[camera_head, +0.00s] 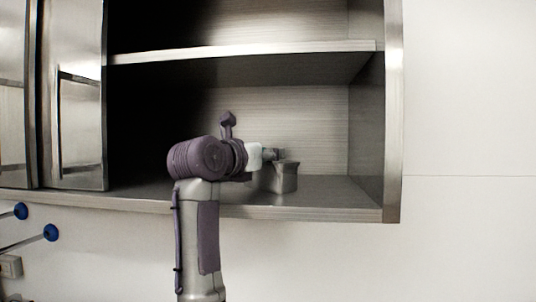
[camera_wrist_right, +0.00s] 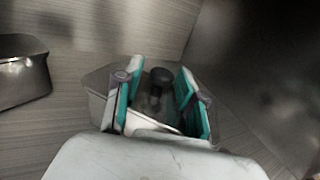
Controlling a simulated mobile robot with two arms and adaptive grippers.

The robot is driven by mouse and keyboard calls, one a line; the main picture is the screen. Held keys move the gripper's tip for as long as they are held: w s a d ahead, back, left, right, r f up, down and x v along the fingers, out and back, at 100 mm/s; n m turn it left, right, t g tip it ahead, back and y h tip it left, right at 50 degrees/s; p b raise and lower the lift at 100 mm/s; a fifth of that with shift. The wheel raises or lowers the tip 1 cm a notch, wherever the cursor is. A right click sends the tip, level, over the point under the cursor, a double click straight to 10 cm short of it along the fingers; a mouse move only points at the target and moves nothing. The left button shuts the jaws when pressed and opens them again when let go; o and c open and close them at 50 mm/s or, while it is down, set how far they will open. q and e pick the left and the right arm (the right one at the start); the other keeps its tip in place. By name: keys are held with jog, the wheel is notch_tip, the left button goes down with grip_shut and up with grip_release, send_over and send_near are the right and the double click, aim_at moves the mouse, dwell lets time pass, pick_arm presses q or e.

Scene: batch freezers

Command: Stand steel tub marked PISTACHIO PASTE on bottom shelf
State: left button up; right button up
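A steel tub (camera_head: 286,178) stands upright on the bottom shelf (camera_head: 330,190) of the open cabinet, just right of my right gripper (camera_head: 270,155) in the head view. In the right wrist view, my right gripper (camera_wrist_right: 157,100) has its two teal-padded fingers spread apart. A steel tub (camera_wrist_right: 97,82) shows behind and between them, with a dark knob-like shape (camera_wrist_right: 159,77) between the fingers. Contact with it cannot be made out. A second steel tub (camera_wrist_right: 22,75) stands at the left edge of that view. No PISTACHIO PASTE marking is readable. My left gripper is out of view.
An upper shelf (camera_head: 240,53) runs above my right arm. The cabinet's right side wall (camera_head: 393,120) bounds the space, and a steel door (camera_head: 72,95) stands at left. The bottom shelf is bare right of the tub. Two blue-ended rods (camera_head: 50,232) show lower left.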

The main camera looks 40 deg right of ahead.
jog(key=shift+w+d, duration=0.1)
jog(key=shift+r, duration=0.15)
jog(key=shift+a+f, duration=0.25)
jog(key=b+v, duration=0.6)
jog(key=v, duration=0.5)
jog(key=shift+r, duration=0.1)
jog(key=shift+s+a+r, duration=0.1)
jog(key=shift+s+a, duration=0.15)
jog(key=shift+a, duration=0.05)
